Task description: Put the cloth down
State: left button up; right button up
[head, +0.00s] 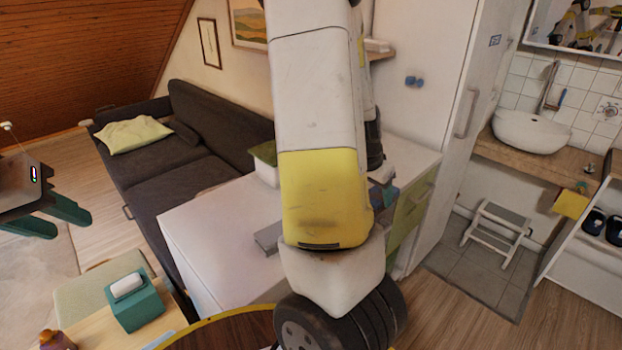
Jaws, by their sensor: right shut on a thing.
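My left gripper (46,220) is at the left edge. Its two teal fingers are apart with nothing between them. My right arm crosses the middle of the view, in front of the white dresser. Its gripper (384,194) is mostly hidden behind the arm; only a small grey and bluish part shows at the arm's right side. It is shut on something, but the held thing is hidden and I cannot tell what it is. A yellow cloth-like piece (571,205) hangs at the edge of the wooden sink counter (540,160) at the right.
A white-topped dresser (205,240) stands behind my right arm. A dark sofa (165,180) with a pale yellow pillow (133,135) is behind it. A teal tissue box (134,305) stands front left. A step stool (497,232) stands below the sink (531,130).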

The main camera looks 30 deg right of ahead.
jog(key=w, duration=0.5)
jog(key=w+a+f, duration=0.1)
jog(key=w, duration=0.8)
jog(key=shift+w+a+f, duration=0.2)
jog(key=shift+w+a, duration=0.1)
jog(key=shift+a, duration=0.1)
jog(key=shift+f, duration=1.8)
jog(key=o, duration=1.2)
jog(key=shift+f, duration=0.1)
